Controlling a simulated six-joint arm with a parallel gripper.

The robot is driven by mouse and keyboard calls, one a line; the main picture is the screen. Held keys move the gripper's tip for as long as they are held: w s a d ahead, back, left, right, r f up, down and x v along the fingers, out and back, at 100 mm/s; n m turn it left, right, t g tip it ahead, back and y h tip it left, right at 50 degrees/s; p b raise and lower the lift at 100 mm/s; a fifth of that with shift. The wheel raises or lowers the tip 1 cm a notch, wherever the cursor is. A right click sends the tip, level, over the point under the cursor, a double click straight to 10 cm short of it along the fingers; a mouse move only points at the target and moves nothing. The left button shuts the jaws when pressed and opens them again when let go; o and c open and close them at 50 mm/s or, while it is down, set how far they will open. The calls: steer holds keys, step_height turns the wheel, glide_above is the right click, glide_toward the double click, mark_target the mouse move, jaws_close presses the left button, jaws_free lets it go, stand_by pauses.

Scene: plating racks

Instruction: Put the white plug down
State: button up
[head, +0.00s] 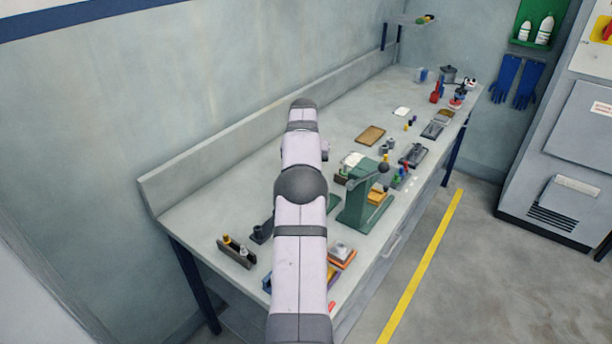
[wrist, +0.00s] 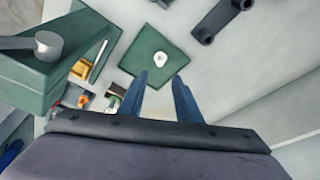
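A small white rounded piece (wrist: 161,58), which looks like the white plug, rests on a green square pad (wrist: 139,60) in the wrist view. My gripper (wrist: 160,77) shows there as two blue fingers, spread apart with nothing between them. The white piece is just beyond the fingertips and apart from both. Its height relative to the fingers is hard to judge. In the head view my arm hides the gripper and this white piece.
A green press (head: 360,198) stands right of my arm; in the wrist view it is at left (wrist: 50,65). A dark rack (head: 236,254) sits at the bench's near left. Bench surface right of the fingers is clear.

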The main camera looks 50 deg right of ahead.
steer(key=shift+v, duration=0.85)
steer(key=w+a+n+y, duration=0.1)
steer(key=w+a+n, duration=0.2)
steer(key=a, duration=1.1)
steer(key=w+a+n+y, duration=0.1)
steer(key=w+a+n, duration=0.2)
steer(key=a, duration=1.2)
steer(key=s+a+f+n, duration=0.3)
steer(key=s+a, duration=0.7)
steer(key=a, duration=0.1)
steer(key=s+a+f+n+g, duration=0.1)
steer(key=s+a+f+n, duration=0.2)
steer(key=s+a, duration=0.7)
steer(key=shift+s+a+g+y, duration=0.3)
steer(key=shift+a+y, duration=0.1)
steer(key=shift+a, duration=0.45)
steer(key=shift+f, duration=0.15)
step_height(320, 180, down, 34)
steer(key=b, duration=3.4)
